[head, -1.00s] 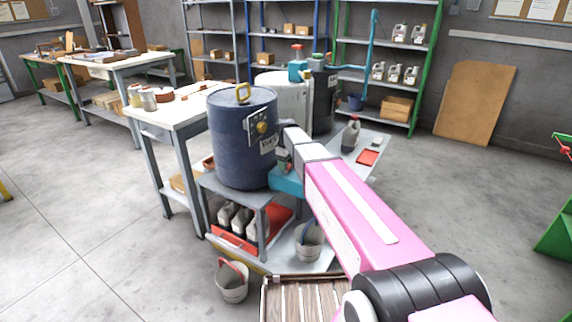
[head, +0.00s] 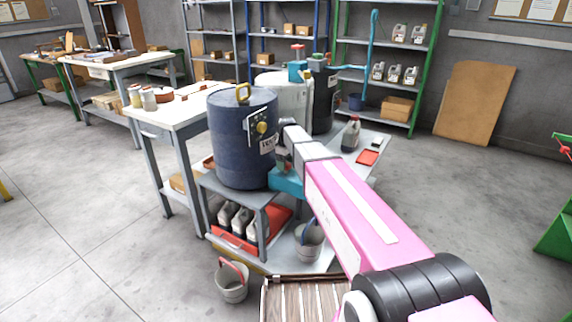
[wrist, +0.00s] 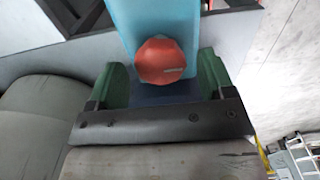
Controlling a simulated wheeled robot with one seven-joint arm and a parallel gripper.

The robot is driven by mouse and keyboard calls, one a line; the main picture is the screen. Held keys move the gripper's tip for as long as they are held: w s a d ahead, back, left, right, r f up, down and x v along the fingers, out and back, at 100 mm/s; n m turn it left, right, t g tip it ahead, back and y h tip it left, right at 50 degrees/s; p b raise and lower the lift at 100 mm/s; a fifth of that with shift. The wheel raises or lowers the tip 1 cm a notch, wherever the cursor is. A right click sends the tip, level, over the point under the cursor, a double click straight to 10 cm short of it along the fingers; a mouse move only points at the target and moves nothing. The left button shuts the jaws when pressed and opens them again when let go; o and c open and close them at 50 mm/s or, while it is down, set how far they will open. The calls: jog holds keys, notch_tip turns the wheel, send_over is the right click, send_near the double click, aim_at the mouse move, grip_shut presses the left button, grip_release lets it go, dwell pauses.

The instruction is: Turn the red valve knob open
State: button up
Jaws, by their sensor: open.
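The red valve knob (wrist: 160,60) shows in the wrist view, round with a lobed edge, in front of a light blue body (wrist: 165,15). My gripper (wrist: 161,68) is open, with one green finger to the left of the knob and one to the right. A gap shows on both sides, so the fingers do not press on it. How deep the knob sits between the fingers is hard to tell. In the head view my arm runs to the blue drum (head: 232,150), and the fingers and the valve knob cannot be made out.
Buckets (head: 232,280) sit low in front. A white-topped workbench (head: 180,108) is at the left. Open floor lies left and right.

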notch_tip(320, 180, up, 10)
dwell(0.5)
jog(key=shift+r, duration=0.1)
